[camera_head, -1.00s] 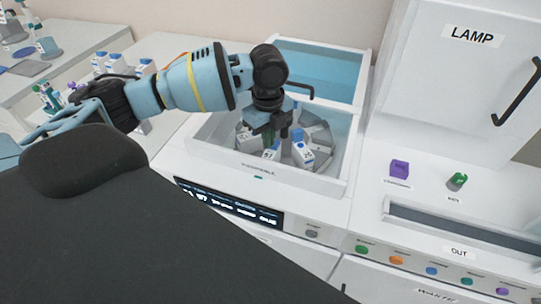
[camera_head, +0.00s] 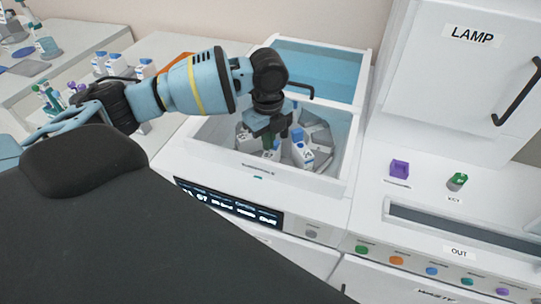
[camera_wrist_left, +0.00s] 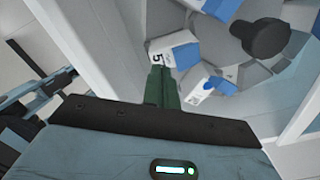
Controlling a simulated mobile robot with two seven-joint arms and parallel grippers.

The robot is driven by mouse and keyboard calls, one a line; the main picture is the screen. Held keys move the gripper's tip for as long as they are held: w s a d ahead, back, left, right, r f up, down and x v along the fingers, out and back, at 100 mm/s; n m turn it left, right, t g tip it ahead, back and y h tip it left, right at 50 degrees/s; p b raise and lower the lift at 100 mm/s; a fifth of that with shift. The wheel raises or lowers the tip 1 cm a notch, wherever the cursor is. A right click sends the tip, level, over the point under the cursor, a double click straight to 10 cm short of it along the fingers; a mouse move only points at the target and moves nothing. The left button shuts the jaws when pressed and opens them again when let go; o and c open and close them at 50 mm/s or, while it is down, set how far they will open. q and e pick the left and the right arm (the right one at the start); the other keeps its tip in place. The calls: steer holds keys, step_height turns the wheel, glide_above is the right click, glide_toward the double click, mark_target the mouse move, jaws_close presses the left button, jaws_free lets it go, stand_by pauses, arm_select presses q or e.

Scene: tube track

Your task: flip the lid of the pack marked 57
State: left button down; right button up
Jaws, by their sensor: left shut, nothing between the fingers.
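My left gripper (camera_head: 268,147) is shut and empty, pointing down into the open white machine bin. Its dark green fingers also show in the left wrist view (camera_wrist_left: 160,84). The fingertips are right at a white pack with a blue part (camera_wrist_left: 184,56), whose label shows a 5; the rest of its number is hidden by the fingers. I cannot tell whether they touch it. In the head view this pack (camera_head: 274,154) is mostly behind the fingers. A second white and blue pack (camera_head: 302,152) stands to its right and also shows in the left wrist view (camera_wrist_left: 206,88). My right gripper is out of view.
The bin's white rim (camera_head: 250,167) surrounds a grey round carousel (camera_head: 318,135). A blue transparent cover (camera_head: 318,72) is behind. A dark display (camera_head: 228,204) is on the front. To the right are a purple block (camera_head: 399,168), a green-capped item (camera_head: 457,181) and a LAMP cabinet (camera_head: 450,75).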

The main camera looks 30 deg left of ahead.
arm_select(q)
steer(key=shift+f, duration=0.45)
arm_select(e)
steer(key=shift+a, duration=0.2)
arm_select(q)
steer(key=shift+f, duration=0.9)
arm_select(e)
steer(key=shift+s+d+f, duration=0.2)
arm_select(q)
steer(key=shift+r, duration=0.1)
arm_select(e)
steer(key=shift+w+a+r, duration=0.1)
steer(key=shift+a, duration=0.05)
arm_select(q)
steer(key=shift+r, duration=0.1)
steer(key=shift+r+p, duration=0.3)
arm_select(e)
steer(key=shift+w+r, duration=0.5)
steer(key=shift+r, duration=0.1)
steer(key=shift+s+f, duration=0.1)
arm_select(q)
steer(key=shift+w+a, duration=0.1)
steer(key=shift+w, duration=0.3)
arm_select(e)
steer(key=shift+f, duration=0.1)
